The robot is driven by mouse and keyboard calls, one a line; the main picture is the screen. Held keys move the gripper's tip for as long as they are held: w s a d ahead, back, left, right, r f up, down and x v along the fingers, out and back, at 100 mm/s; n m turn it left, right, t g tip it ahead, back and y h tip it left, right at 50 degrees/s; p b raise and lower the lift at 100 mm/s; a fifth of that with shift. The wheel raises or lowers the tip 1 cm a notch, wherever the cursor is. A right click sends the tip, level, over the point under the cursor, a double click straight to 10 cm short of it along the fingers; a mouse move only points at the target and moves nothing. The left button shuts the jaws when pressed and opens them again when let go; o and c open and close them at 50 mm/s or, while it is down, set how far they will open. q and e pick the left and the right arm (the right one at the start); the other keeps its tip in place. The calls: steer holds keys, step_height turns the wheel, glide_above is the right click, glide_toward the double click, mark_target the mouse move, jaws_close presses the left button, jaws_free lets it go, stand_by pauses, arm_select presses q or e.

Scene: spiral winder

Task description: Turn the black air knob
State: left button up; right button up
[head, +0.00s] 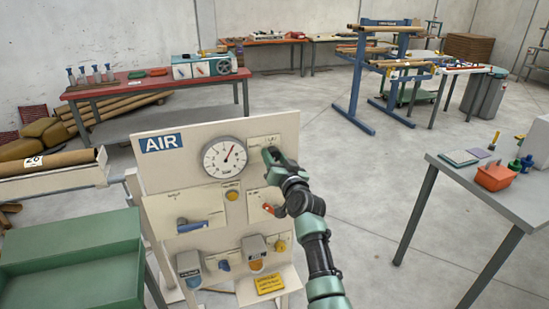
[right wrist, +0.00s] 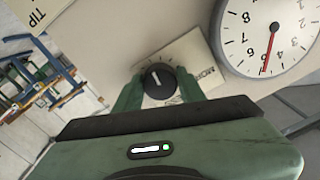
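The black air knob (right wrist: 159,80), round with a white pointer line, sits on the pale panel in the right wrist view. In the head view it is hidden behind my right gripper (head: 272,154), which is at the panel's upper right, beside the gauge. In the right wrist view, the two green fingers of my right gripper (right wrist: 160,88) stand on either side of the knob, very close to its rim. I cannot tell whether they press on it. My left gripper is not in view.
A green bin (head: 75,235) stands left; a grey table (head: 500,185) stands right.

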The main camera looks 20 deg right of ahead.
steer(key=shift+o, duration=1.2)
steer(key=shift+s, duration=0.1)
steer(key=shift+s+f, duration=0.1)
steer(key=shift+s, duration=0.25)
steer(key=s+b, duration=0.1)
steer(key=s, duration=0.6)
steer(key=shift+d, duration=0.15)
